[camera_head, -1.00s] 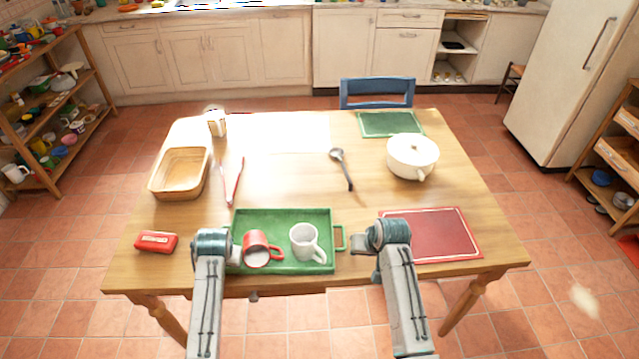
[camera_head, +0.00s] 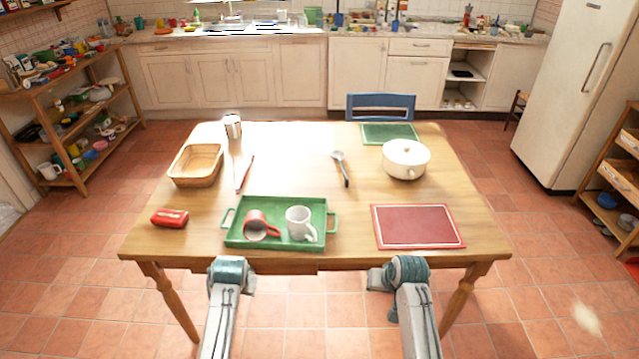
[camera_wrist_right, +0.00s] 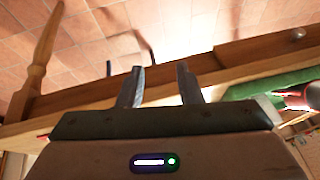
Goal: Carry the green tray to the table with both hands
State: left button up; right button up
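The green tray (camera_head: 279,244) lies flat near the front edge of the wooden table (camera_head: 345,222), with a handle at each end. A red mug (camera_head: 257,224) lies tipped on its side in it. A white mug (camera_head: 298,222) stands upright to its right. My left gripper (camera_head: 249,280) is in front of the table, below the tray's left half and apart from it; its fingers are hidden. My right gripper (camera_head: 375,279) is in front of the table, right of the tray, apart from it. The right wrist view shows its two fingers (camera_wrist_right: 160,88) parted and empty.
A red mat (camera_head: 416,226) lies right of the tray, a red block-like item (camera_head: 169,218) to its left. Behind are a basket (camera_head: 196,165), red tongs (camera_head: 244,173), a ladle (camera_head: 342,168), a white pot (camera_head: 405,158), a green mat (camera_head: 388,133) and a blue chair (camera_head: 380,105).

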pick_arm(q)
jog(key=shift+f+b, duration=0.3)
jog(key=shift+f, duration=0.55)
pick_arm(e)
jog(key=v, duration=1.1)
jog(key=shift+s+d+r, duration=0.15)
jog(key=shift+s+r, duration=0.05)
jog(key=shift+s, duration=0.2)
pick_arm(q)
jog(key=shift+f, duration=0.1)
pick_arm(e)
jog(key=shift+f, duration=0.1)
